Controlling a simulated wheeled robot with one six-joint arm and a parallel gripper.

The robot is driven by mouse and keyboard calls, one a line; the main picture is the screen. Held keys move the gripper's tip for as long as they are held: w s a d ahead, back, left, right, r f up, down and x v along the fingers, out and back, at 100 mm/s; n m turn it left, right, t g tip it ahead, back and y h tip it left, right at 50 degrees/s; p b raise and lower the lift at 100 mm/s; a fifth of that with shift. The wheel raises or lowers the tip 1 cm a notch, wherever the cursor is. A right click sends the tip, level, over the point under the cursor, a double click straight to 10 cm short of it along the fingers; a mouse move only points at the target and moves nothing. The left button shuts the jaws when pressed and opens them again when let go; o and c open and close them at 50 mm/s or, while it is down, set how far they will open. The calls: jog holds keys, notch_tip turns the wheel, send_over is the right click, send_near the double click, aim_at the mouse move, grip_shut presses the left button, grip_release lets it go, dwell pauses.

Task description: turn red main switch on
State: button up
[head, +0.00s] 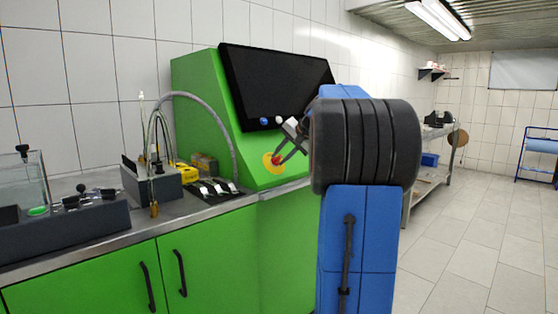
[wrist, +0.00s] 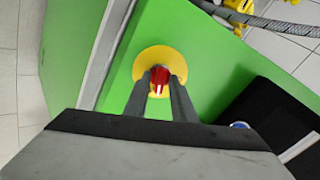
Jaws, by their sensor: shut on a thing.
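The red main switch (wrist: 160,77) sits on a round yellow plate (wrist: 152,62) on the green console front. In the wrist view my gripper (wrist: 159,80) has its two dark fingers on either side of the red knob, shut on it. A white mark on the knob shows between the fingers. In the head view the switch (head: 276,160) and yellow plate (head: 268,163) are low on the green console (head: 205,100), below the screen. My gripper (head: 279,159) reaches them from the right, and the fingers hide part of the knob.
A black screen (head: 275,85) is set in the console above the switch. A grey hose (head: 215,112) curves down to the console's left. The steel counter (head: 130,232) at left carries a glass tank (head: 20,180), fittings and tools (head: 215,188). Open floor (head: 470,230) lies at right.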

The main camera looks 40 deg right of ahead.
jog(key=m, duration=0.3)
jog(key=o, duration=1.4)
jog(key=shift+v, duration=3)
jog(key=shift+a, duration=0.1)
